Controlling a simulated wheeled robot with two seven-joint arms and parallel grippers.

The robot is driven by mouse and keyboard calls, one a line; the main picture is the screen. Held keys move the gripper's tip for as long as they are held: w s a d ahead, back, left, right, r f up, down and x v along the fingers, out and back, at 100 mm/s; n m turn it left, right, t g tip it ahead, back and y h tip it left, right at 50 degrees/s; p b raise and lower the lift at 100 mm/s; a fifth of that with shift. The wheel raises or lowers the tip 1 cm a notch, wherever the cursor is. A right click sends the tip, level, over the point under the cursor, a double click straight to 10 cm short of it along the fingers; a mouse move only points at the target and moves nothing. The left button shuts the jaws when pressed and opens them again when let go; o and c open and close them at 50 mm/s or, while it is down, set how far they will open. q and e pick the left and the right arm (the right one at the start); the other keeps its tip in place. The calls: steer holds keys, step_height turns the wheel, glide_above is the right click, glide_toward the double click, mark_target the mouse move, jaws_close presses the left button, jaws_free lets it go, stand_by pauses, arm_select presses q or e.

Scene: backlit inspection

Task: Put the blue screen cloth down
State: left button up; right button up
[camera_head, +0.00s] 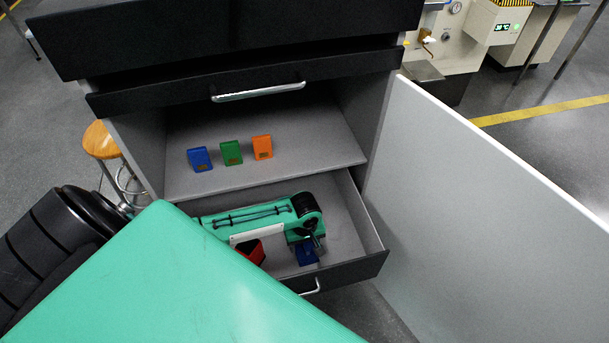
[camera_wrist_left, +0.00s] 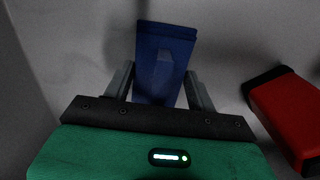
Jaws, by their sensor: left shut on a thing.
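The blue screen cloth (camera_wrist_left: 166,48) is a dark blue folded piece between the two fingers of my left gripper (camera_wrist_left: 160,72) in the left wrist view. The gripper is shut on it. In the head view, my left gripper (camera_head: 307,241) reaches down into the open lower drawer (camera_head: 347,219), with the blue cloth (camera_head: 306,256) at its tips near the drawer front. The cloth is low, close to the drawer floor; whether it touches cannot be told. My right gripper is not in view.
A red item with a black end (camera_wrist_left: 290,112) lies right of the cloth; in the head view the red item (camera_head: 252,252) is partly hidden. Blue (camera_head: 199,159), green (camera_head: 231,153) and orange (camera_head: 262,147) packs stand on the shelf above. An open grey door (camera_head: 490,190) stands right.

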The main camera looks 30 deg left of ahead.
arm_select(q)
steer(key=o, duration=0.9)
steer(key=shift+o, duration=0.2)
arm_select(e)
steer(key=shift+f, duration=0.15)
arm_select(q)
step_height(320, 180, up, 2)
steer(key=shift+r+p, duration=0.1)
steer(key=shift+p, duration=0.25)
step_height(320, 180, up, 10)
steer(key=p, duration=0.2)
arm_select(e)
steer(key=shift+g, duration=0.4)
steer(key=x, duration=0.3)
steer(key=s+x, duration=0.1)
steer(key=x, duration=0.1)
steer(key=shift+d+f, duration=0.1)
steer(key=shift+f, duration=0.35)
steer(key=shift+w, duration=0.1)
